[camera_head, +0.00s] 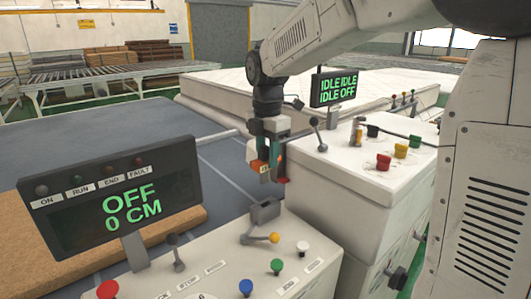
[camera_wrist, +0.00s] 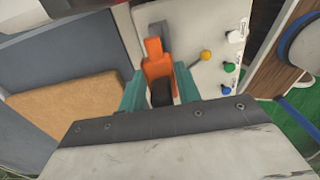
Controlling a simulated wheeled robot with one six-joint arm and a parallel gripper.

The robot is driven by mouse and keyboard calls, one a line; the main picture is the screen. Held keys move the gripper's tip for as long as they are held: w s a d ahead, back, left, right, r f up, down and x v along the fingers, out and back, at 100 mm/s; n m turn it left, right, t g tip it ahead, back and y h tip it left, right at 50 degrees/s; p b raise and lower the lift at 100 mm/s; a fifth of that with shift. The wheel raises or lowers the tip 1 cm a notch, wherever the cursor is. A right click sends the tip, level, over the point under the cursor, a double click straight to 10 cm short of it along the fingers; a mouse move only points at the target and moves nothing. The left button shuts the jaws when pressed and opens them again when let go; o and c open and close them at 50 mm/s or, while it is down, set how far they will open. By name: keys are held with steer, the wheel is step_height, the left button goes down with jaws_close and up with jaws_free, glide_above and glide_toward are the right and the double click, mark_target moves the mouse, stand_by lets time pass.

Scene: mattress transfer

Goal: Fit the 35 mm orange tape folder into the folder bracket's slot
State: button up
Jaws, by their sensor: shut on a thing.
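My gripper (camera_head: 272,172) hangs above the white console. In the wrist view its teal fingers (camera_wrist: 160,84) are shut on the orange tape folder (camera_wrist: 156,60). The folder shows as a small orange piece in the head view (camera_head: 259,167), partly hidden by the gripper. The grey folder bracket (camera_head: 264,212) stands on the console's far edge, below the gripper. The folder appears above the bracket and apart from it in the head view. In the wrist view the folder's far end overlaps the bracket (camera_wrist: 157,27), and I cannot see into the slot.
A yellow-knobbed lever (camera_head: 262,238) stands close beside the bracket. Green, blue and red knobs (camera_head: 277,266) line the console. A display reading "OFF 0 CM" (camera_head: 115,210) is at the left. A second white console (camera_head: 350,165) with levers stands at the right.

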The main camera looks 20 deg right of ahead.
steer(key=shift+d, duration=0.1)
steer(key=shift+f, duration=2.9)
steer(key=shift+f, duration=2.8)
steer(key=o, duration=1.3)
steer(key=shift+c, duration=0.2)
steer(key=shift+r, duration=0.15)
step_height(320, 180, up, 8)
steer(key=shift+f, duration=0.2)
